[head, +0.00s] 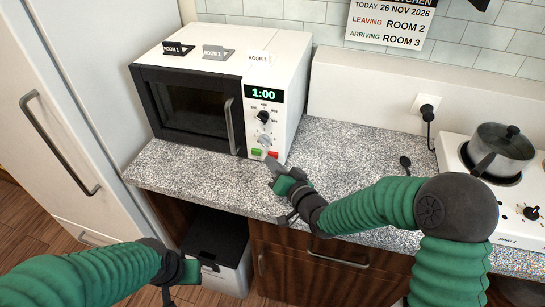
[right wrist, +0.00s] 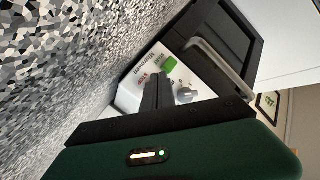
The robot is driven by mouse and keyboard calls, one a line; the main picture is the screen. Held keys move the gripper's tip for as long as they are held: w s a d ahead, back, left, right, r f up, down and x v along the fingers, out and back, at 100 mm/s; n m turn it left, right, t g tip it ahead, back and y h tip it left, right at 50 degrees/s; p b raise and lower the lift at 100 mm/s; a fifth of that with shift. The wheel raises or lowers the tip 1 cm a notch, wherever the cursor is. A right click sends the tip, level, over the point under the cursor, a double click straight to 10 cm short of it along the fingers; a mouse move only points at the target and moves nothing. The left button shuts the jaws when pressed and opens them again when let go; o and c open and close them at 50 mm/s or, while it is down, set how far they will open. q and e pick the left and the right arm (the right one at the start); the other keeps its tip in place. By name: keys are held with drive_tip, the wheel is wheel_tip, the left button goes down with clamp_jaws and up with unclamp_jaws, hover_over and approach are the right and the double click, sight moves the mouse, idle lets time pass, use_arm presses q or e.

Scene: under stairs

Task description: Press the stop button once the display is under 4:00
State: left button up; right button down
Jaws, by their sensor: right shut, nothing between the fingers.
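A white microwave (head: 285,105) with a dark door stands on the counter. Its lit display (head: 263,94) reads 1:00. At the bottom of its panel are a green button (head: 257,152) and, to its right, the red stop button (head: 272,154). The right wrist view shows the green button (right wrist: 170,64) and red marking (right wrist: 142,79) near the fingers. My right gripper (head: 272,167) is shut and empty, its tip just in front of and below the red button; contact cannot be told. My left gripper (head: 207,266) is low at the left, its fingers unclear.
Two dials (head: 263,117) sit above the buttons, and the door handle (head: 231,126) sticks out to their left. A pot (head: 503,148) stands on the hob at right. A bin (head: 222,245) is under the counter.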

idle(0.3)
drive_tip(key=shift+s+a, duration=0.2)
drive_tip(key=shift+s, duration=0.35)
drive_tip(key=shift+s+a, duration=0.3)
drive_tip(key=shift+s, duration=0.65)
drive_tip(key=shift+s+a, duration=0.35)
drive_tip(key=shift+s, duration=0.6)
drive_tip(key=shift+s+a, duration=0.3)
drive_tip(key=shift+s, duration=0.65)
